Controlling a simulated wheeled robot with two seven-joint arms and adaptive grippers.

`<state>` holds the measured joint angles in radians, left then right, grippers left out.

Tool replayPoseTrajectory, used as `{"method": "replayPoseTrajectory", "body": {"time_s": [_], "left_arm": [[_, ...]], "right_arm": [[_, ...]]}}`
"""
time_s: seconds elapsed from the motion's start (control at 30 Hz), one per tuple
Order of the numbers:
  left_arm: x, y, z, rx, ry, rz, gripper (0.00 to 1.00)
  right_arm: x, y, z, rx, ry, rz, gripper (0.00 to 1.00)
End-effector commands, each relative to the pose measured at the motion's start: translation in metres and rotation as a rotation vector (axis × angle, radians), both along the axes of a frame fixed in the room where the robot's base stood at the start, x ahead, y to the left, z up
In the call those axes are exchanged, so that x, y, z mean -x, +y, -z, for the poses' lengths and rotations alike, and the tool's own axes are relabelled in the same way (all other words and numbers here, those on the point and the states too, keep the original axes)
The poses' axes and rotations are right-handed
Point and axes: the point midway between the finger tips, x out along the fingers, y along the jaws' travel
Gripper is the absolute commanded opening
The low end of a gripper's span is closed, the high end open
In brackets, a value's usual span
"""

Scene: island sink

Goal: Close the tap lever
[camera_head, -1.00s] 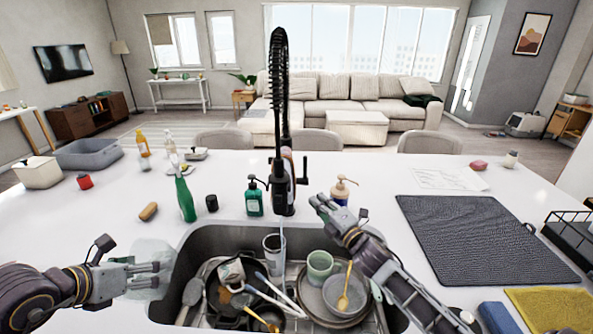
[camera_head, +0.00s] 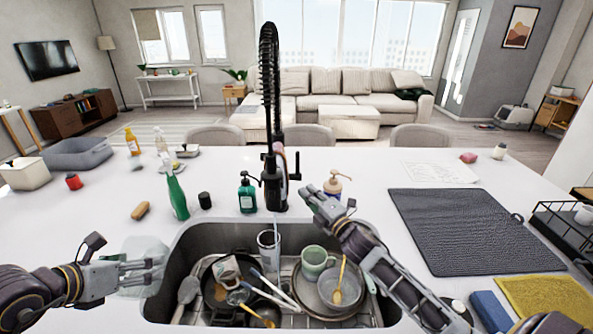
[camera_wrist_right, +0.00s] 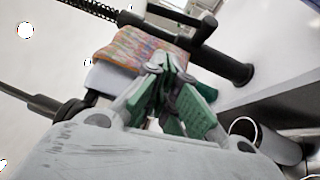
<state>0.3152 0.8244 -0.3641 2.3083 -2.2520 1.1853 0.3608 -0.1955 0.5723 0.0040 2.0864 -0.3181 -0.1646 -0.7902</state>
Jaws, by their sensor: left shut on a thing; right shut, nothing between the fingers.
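The black tap (camera_head: 272,175) with a spring hose stands behind the sink. Its small black lever (camera_head: 297,166) sticks up on its right side. My right gripper (camera_head: 312,197) is shut and empty, above the sink's back edge, right of and below the lever, apart from it. In the right wrist view its green-padded fingers (camera_wrist_right: 178,92) are together, with a black tap part (camera_wrist_right: 225,65) beyond them. My left gripper (camera_head: 152,272) is shut on a translucent pale thing (camera_head: 145,252) at the sink's left edge. A thin pale streak shows above the grey cup (camera_head: 268,250); I cannot tell if it is water.
The sink (camera_head: 190,243) holds dishes, a green mug (camera_head: 314,262) and utensils. A green soap bottle (camera_head: 247,196) stands left of the tap. A dark drying mat (camera_head: 460,230) lies at right.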

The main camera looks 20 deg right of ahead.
Motion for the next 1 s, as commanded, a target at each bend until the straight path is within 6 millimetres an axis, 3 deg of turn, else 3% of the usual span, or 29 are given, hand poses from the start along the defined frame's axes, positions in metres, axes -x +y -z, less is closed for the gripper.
{"method": "replayPoseTrajectory", "body": {"time_s": [1.0], "left_arm": [[0.0, 0.0, -0.016, 0.0, 0.0, 0.0, 0.59]], "right_arm": [[-0.071, 0.01, -0.011, -0.001, -0.001, 0.001, 0.0]]}}
